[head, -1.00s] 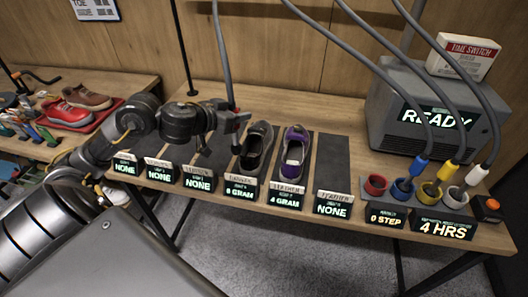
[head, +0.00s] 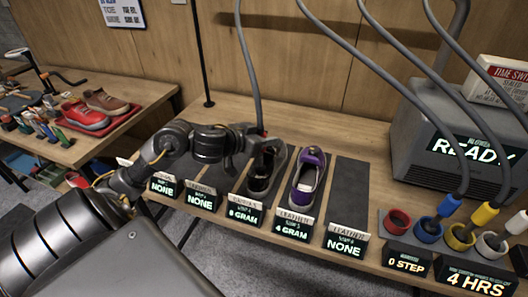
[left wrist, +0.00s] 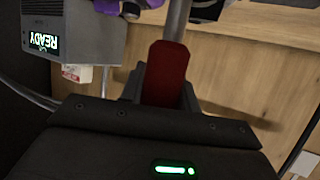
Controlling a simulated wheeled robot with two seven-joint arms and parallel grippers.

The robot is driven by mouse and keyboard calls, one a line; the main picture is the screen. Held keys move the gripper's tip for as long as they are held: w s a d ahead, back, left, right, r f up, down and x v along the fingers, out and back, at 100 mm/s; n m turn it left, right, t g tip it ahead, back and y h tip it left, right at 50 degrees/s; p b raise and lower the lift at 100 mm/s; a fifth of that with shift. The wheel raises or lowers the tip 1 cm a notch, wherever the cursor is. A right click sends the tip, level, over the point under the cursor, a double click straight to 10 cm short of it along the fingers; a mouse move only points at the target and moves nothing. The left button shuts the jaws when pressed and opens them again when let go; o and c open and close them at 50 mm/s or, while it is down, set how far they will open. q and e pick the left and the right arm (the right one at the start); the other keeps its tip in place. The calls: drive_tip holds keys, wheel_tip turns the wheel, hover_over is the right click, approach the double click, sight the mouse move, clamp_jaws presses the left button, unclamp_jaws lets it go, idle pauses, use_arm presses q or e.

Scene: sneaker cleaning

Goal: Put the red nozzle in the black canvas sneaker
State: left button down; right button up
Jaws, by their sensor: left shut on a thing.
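My left gripper (head: 250,138) is shut on the red nozzle (left wrist: 166,72), which fills the space between its fingers in the left wrist view. A grey hose (head: 247,60) runs up from the nozzle. The black canvas sneaker (head: 262,184) lies on a dark mat strip behind the label reading 8 GRAM. The gripper is at the sneaker's far end and partly covers it. I cannot tell whether the nozzle is inside the opening or just above it. My right gripper is not in view.
A purple sneaker (head: 308,180) lies close to the right. Label stands line the table's front edge. A grey READY machine (head: 440,125) and several colored nozzle cups, including a red cup (head: 397,222), stand at the right. A red shoe tray (head: 125,118) is on the left table.

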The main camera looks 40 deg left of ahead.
use_arm(q)
drive_tip(key=shift+s+a, duration=0.1)
wheel_tip(320, 180, down, 3)
drive_tip(key=shift+s+r+b, duration=0.15)
drive_tip(key=shift+b, duration=0.6)
drive_tip(key=shift+f, duration=0.5)
drive_tip(key=shift+f, duration=0.1)
drive_tip(key=c, duration=1)
unclamp_jaws()
